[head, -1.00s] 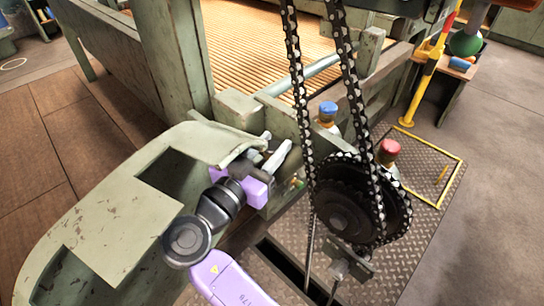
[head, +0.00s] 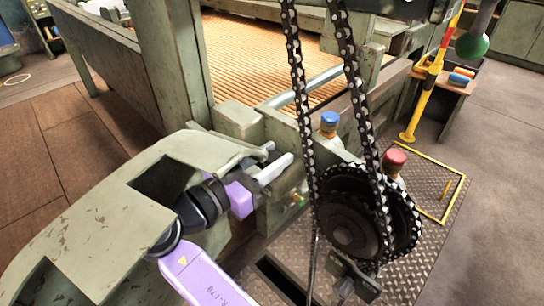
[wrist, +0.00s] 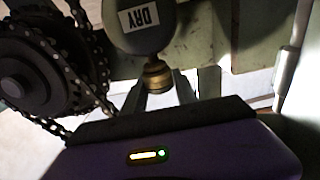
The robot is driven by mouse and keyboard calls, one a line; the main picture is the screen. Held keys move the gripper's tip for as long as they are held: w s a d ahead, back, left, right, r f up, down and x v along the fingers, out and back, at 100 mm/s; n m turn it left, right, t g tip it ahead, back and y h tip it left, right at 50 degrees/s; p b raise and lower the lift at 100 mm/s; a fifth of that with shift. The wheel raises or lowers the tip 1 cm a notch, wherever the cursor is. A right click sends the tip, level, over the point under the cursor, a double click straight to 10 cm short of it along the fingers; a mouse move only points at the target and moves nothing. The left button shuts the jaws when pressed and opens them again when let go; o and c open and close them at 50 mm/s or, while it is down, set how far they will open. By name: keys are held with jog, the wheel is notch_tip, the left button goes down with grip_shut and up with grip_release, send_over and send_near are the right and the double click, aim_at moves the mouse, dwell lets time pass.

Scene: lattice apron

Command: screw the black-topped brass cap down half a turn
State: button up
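A ridged brass cap (wrist: 155,76) shows in the wrist view, under a grey rounded body (wrist: 141,26) with a "DRY" label. A black top on it cannot be made out. My gripper (head: 280,155) has its pale fingers apart beside the green machine frame in the head view. In the wrist view the fingers rise from its purple body on either side of the cap. The cap appears between or just beyond the fingertips; contact cannot be told. In the head view I cannot make out the cap.
A black chain and sprocket (head: 343,236) stand close right of my gripper. Blue-capped (head: 329,121) and red-capped (head: 394,160) bottles stand behind the chain. Floor at right is open.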

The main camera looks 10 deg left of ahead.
jog(key=o, duration=0.4)
jog(key=shift+c, duration=0.2)
jog(key=shift+d+r+n+t+y+p, duration=0.1)
jog(key=shift+n+t+y+p, duration=0.2)
jog(key=shift+y+p, duration=0.15)
